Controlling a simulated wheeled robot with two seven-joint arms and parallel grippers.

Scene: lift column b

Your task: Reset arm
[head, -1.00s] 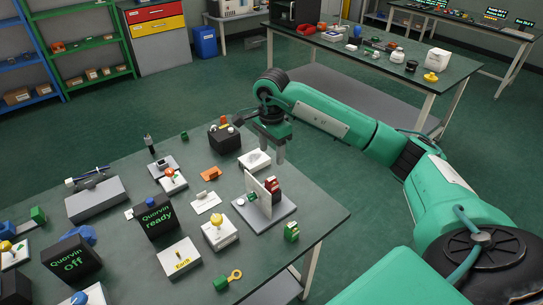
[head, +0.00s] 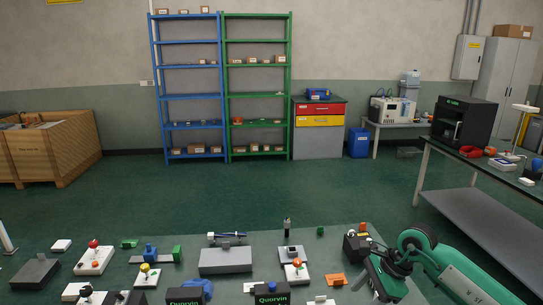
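My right arm enters the head view from the lower right. Its green and dark gripper (head: 383,284) hangs over the right part of the near green table (head: 335,247), beside a dark box (head: 357,245) with a light knob. The fingers point down and look apart, with nothing seen between them. Their tips are close to the bottom of the picture, so the gap is only partly clear. My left arm and gripper are not in view.
Small devices crowd the near table, among them a grey block (head: 225,261) and an orange piece (head: 335,280). Blue shelves (head: 187,97) and green shelves (head: 257,80) stand at the back wall. A second table (head: 490,170) is at right. Open floor lies between.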

